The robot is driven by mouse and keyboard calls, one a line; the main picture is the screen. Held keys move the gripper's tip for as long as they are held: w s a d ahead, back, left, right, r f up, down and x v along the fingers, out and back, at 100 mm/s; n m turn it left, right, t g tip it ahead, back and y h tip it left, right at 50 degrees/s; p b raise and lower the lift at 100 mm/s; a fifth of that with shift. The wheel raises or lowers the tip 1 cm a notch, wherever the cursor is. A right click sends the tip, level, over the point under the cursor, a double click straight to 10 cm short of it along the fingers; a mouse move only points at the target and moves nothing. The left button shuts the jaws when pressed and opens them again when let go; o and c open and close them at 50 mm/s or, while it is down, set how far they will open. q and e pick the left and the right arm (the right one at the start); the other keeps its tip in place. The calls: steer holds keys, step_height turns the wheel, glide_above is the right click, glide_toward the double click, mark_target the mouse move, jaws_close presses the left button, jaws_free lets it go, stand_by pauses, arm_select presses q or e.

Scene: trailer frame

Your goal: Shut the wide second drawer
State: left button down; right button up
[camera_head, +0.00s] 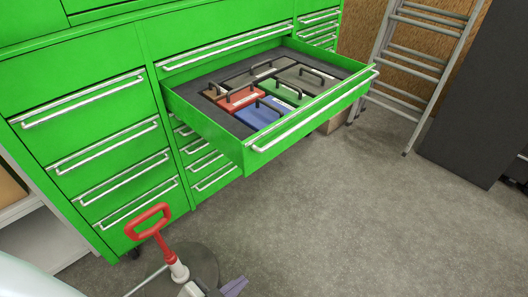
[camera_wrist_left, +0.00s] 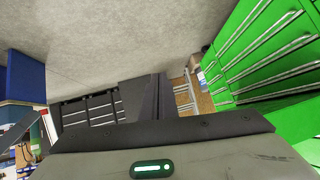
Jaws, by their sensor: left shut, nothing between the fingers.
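The wide second drawer (camera_head: 320,110) stands pulled far out of the green cabinet (camera_head: 85,60). Its long silver handle (camera_head: 315,112) runs along the front edge. Inside lie red, green, blue and dark cases with black handles. My left gripper (camera_head: 234,287) shows only partly at the bottom edge of the head view, shut and empty. It is below and in front of the drawer, apart from it. My right gripper is not in view.
A red-handled tool (camera_head: 148,220) stands on the floor at the lower left, close to my left gripper. A metal ladder (camera_head: 418,70) leans at the back right, beside a dark cabinet (camera_head: 455,95). The grey floor (camera_head: 350,220) in front of the drawer is clear.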

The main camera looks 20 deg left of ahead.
mark_target(248, 168)
arm_select(q)
steer(key=w+a+r+m+t+p, duration=0.1)
steer(key=w+a+r+m+t, duration=0.1)
steer(key=w+r+m+t, duration=0.4)
steer(key=w+a+r+m+t+p, duration=0.1)
steer(key=w+a+r+m+t, duration=0.15)
steer(key=w+r+m, duration=0.6)
steer(key=shift+m+g, duration=0.25)
steer(key=shift+g, duration=0.2)
steer(key=shift+w+a+r+p, duration=0.1)
steer(key=shift+w+a+r, duration=0.35)
steer(key=shift+w, duration=0.95)
steer(key=shift+w+a+r+p, duration=0.15)
steer(key=shift+w+a+r, duration=0.35)
steer(key=shift+w, duration=0.85)
steer(key=shift+w+a+r+p, duration=0.1)
steer(key=shift+w+a+r, duration=0.35)
steer(key=shift+w, duration=0.95)
steer(key=shift+d+r, duration=0.1)
steer(key=shift+d, duration=0.05)
